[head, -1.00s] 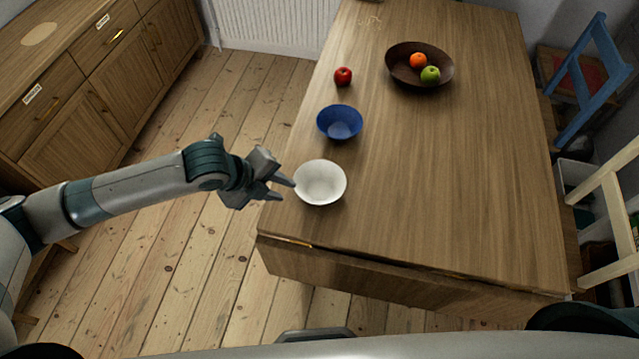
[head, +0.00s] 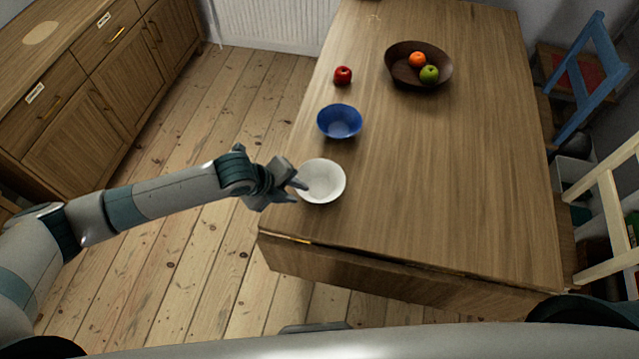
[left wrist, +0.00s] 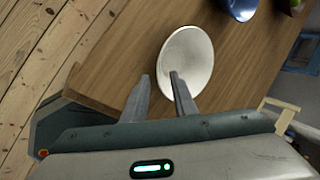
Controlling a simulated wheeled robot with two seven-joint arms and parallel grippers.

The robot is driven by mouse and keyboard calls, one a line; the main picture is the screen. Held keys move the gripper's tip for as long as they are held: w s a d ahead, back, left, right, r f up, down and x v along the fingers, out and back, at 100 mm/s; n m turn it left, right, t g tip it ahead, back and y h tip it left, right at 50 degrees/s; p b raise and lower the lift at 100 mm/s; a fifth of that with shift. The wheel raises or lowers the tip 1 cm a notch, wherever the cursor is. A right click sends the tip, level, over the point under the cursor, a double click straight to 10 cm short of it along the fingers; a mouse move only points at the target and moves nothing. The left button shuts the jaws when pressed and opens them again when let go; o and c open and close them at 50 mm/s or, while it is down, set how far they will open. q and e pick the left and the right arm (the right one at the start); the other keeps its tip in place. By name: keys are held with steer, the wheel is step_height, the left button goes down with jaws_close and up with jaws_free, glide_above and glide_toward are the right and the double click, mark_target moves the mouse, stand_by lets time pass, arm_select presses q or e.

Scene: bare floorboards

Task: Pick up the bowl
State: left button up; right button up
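A white bowl (head: 322,183) stands upright near the front left edge of the wooden table (head: 450,190). A blue bowl (head: 339,121) stands just behind it. My left gripper (head: 302,191) is at the left rim of the white bowl, its fingers apart. In the left wrist view, the two fingertips (left wrist: 162,75) are spread, and one finger overlaps the near part of the white bowl (left wrist: 188,52). I cannot tell whether that finger touches the bowl. The blue bowl also shows at the top of the left wrist view (left wrist: 238,6). My right gripper is not in view.
A red apple (head: 343,75) lies behind the blue bowl. A dark wooden bowl (head: 398,72) holds an orange fruit and a green one farther back. A blue chair (head: 583,90) and a pale chair (head: 612,215) stand at the right. The table's right half is clear.

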mark_target(303, 194)
arm_select(q)
steer(key=p+x, duration=0.1)
steer(key=x, duration=0.1)
steer(key=shift+d+f, duration=0.3)
steer(key=shift+w+d+f+p, duration=0.2)
steer(key=shift+d+f+p, duration=0.1)
steer(key=shift+f, duration=0.35)
jaws_close()
